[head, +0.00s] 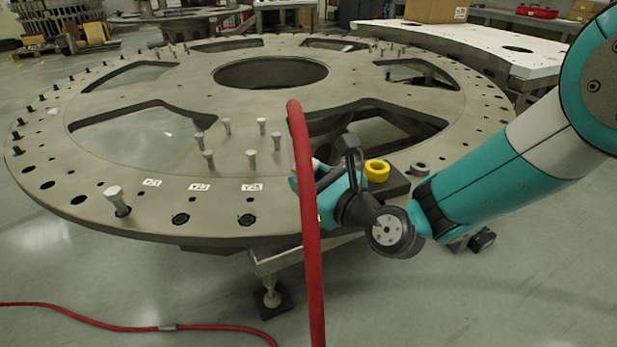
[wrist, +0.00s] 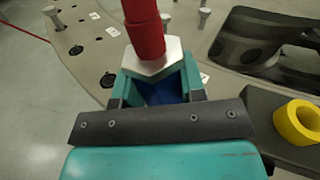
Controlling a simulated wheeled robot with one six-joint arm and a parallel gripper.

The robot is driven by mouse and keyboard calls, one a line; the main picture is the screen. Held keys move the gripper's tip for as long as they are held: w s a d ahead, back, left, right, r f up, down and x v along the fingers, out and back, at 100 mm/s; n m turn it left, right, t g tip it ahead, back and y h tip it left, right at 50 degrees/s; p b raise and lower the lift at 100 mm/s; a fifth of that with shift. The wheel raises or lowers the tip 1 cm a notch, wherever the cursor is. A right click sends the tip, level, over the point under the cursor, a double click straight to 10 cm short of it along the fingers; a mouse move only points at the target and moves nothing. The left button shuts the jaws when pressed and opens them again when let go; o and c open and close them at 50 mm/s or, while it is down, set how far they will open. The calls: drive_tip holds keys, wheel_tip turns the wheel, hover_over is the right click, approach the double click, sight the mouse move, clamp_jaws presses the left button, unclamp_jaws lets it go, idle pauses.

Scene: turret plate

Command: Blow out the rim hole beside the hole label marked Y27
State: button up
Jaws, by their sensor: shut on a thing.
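My gripper (head: 322,192) is shut on the metal hex fitting (wrist: 154,66) of a red air hose (head: 305,200), whose end shows above the fitting in the wrist view (wrist: 144,28). It is at the near rim of the large round turret plate (head: 130,223). White hole labels (head: 199,187) lie along the rim to the left of my gripper; their print is too small to read surely. I see no label that reads as Y27. Rim holes (head: 247,219) lie outside the labels. Hose and gripper hide part of the rim, and the nozzle tip is hidden.
A bolt (head: 116,199) stands in a rim hole at the left, and several upright pins (head: 226,126) stand inward on the plate. A yellow ring (head: 377,171) sits on a dark block right of my gripper. Red hose also lies on the floor.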

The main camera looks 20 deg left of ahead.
sight(308, 151)
drive_tip(key=shift+f+b, duration=0.35)
drive_tip(key=shift+f, duration=0.3)
idle(1.4)
drive_tip(key=shift+r, duration=0.1)
wheel_tip(308, 151, up, 8)
drive_tip(key=p, duration=0.8)
drive_tip(key=shift+r+p, duration=0.15)
drive_tip(key=shift+p, duration=0.25)
drive_tip(key=shift+a, duration=0.1)
